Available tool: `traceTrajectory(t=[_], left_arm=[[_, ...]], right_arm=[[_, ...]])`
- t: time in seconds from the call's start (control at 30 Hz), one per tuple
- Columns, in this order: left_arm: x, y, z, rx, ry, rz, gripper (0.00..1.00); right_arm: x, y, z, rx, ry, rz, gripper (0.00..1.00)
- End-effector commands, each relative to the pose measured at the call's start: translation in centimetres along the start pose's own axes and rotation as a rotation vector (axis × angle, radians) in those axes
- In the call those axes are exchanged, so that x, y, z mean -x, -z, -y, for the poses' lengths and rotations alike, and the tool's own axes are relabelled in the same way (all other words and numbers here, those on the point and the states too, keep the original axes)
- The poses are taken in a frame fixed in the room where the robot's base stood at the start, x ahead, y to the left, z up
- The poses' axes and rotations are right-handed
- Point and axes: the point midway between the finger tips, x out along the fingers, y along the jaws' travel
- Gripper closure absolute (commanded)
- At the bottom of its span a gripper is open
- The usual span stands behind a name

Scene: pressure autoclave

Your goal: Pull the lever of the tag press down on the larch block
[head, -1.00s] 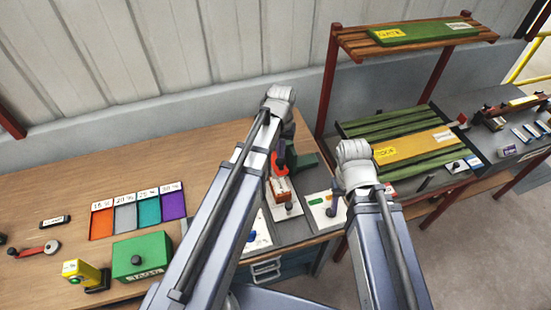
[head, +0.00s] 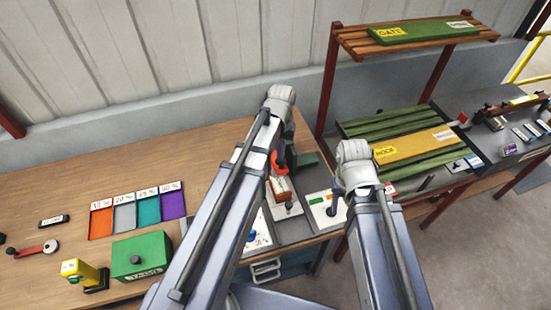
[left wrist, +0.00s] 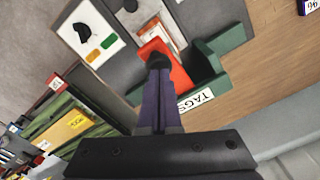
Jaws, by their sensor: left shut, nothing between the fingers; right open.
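The tag press shows as a green body (head: 303,161) with a red lever (head: 279,158) on the bench. In the left wrist view its green body (left wrist: 217,66) carries a TAGS label, and the red lever (left wrist: 180,75) lies just beyond my fingertips. A brown-orange block (head: 281,187) sits at the press; in the left wrist view it is partly hidden behind the lever. My left gripper (left wrist: 159,62) is shut and empty, its tips over the lever; I cannot tell whether they touch.
Coloured bins (head: 140,207) and a green box (head: 142,257) stand on the bench to the left. The white panel (head: 318,199) with coloured marks lies right of the press. A rack with green and yellow boards (head: 415,147) stands further right. The wooden bench behind the bins is clear.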

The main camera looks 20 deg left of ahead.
Motion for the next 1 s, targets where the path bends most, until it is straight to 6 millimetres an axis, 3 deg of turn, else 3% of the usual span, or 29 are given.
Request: traceTrajectory(t=[1.0], left_arm=[[-5.2, 0.1, 0.0, 0.000, 0.001, -0.001, 1.00]], right_arm=[[-5.1, 0.3, 0.5, 0.005, -0.001, -0.001, 0.50]])
